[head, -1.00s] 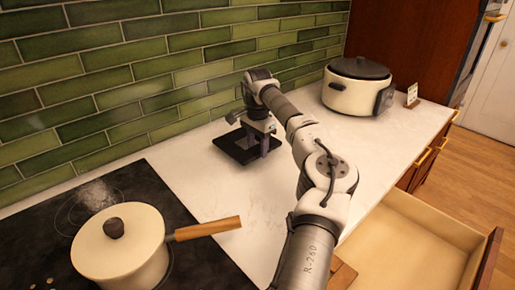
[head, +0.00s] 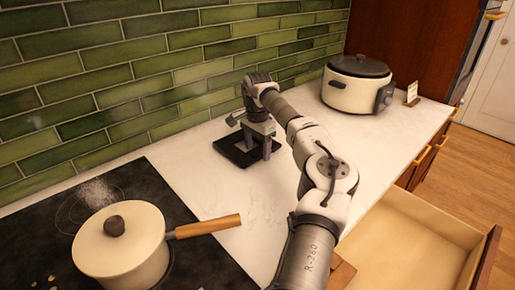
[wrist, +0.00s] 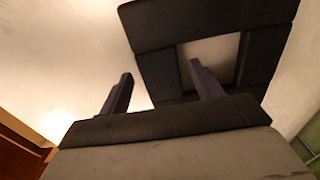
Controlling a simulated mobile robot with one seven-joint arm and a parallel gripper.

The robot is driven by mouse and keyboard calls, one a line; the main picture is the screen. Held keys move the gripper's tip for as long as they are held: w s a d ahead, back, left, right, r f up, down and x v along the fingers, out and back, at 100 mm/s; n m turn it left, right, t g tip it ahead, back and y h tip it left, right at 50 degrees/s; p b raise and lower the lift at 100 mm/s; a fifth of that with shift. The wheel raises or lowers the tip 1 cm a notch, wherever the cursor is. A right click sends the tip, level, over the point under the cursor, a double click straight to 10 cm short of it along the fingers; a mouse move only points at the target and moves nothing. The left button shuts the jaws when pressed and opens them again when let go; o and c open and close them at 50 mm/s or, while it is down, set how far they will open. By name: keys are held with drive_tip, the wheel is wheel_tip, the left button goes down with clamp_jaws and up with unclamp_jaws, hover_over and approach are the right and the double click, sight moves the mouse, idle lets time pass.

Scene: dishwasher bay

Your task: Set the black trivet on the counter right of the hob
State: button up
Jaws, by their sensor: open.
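The black trivet (head: 231,157), a square frame with an open middle, lies flat on the white counter (head: 225,190), right of the hob (head: 60,240) and near the tiled wall. It also shows in the wrist view (wrist: 215,20). My gripper (head: 257,152) is at the trivet's right part, pointing down. In the wrist view my gripper (wrist: 162,88) has its two dark fingers apart with nothing clamped between them. One finger overlaps the frame's opening and the other is outside its left side. Whether the fingers touch the trivet cannot be told.
A cream pot (head: 122,245) with a wooden handle (head: 205,227) stands on the hob, its handle reaching over the counter. A white cooker (head: 357,85) and a small card (head: 412,92) stand at the back right. An open drawer (head: 420,245) juts out at the lower right.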

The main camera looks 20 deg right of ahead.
wheel_tip(320, 180, up, 12)
drive_tip(key=b, duration=0.1)
drive_tip(key=shift+f, duration=0.1)
idle(0.4)
